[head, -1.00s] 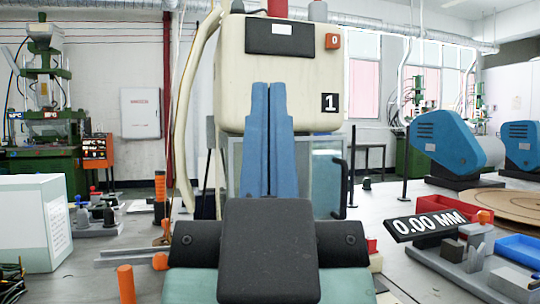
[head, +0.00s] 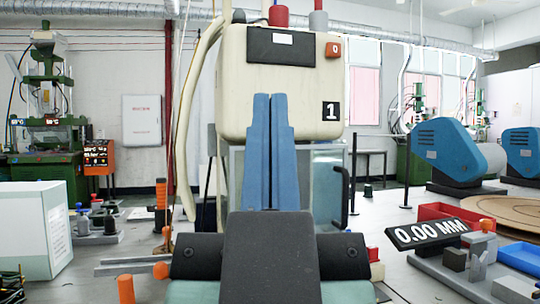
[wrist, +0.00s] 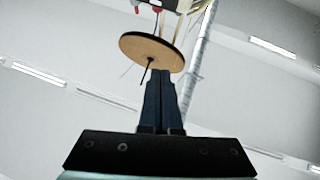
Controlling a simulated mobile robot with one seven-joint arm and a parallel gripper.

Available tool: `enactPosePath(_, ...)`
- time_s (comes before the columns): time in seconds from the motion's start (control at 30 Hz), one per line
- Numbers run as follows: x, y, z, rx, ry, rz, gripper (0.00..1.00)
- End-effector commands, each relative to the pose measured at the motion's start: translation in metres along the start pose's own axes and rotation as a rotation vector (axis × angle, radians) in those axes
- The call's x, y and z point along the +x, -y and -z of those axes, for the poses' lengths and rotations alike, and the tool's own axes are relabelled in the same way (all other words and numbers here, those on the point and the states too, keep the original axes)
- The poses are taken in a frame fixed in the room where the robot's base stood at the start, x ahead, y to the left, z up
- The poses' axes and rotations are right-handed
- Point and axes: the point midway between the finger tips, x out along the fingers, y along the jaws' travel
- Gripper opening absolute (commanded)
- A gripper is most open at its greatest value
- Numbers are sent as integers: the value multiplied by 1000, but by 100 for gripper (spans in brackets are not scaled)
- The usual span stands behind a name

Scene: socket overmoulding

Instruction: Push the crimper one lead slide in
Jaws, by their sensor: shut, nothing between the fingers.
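Crimper one, a cream box-shaped machine (head: 235,85) marked with a black "1" plate, stands straight ahead in the head view. My gripper (head: 270,96) points at it with its two blue fingers together and empty. The fingers overlap the lower front of the machine in the picture; I cannot tell whether they touch it. The lead slide cannot be made out; my fingers and dark wrist cover the area below the cream body. In the wrist view my gripper (wrist: 160,73) is shut below a round tan disc (wrist: 138,46) with a thin black rod.
A white box (head: 30,225) and orange posts (head: 126,289) stand on the left. On the right are a "0.00 MM" readout (head: 428,233), a red tray (head: 436,210), a blue tray (head: 522,256) and blue machines (head: 442,148). A clear-panelled frame (head: 325,185) stands behind my fingers.

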Motion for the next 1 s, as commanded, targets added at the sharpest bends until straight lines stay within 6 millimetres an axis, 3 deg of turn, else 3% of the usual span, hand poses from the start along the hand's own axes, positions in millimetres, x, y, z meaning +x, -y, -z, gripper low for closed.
enactPosePath(0.07, 0, 0, 0, 0, 0, 0, 0)
enactPosePath(0.27, 0, 0, 0, 0, 1, 0, 36)
enactPosePath(0.4, 15, 2, -3, -6, 43, 12, 61)
enactPosePath(0.57, 57, 11, -26, -31, 209, 57, 62)
enactPosePath(0.7, 89, 20, -59, -67, 412, 115, 62)
enactPosePath(0.83, 106, 25, -90, -103, 601, 170, 62)
enactPosePath(1.0, 114, 25, -127, -154, 856, 243, 62)
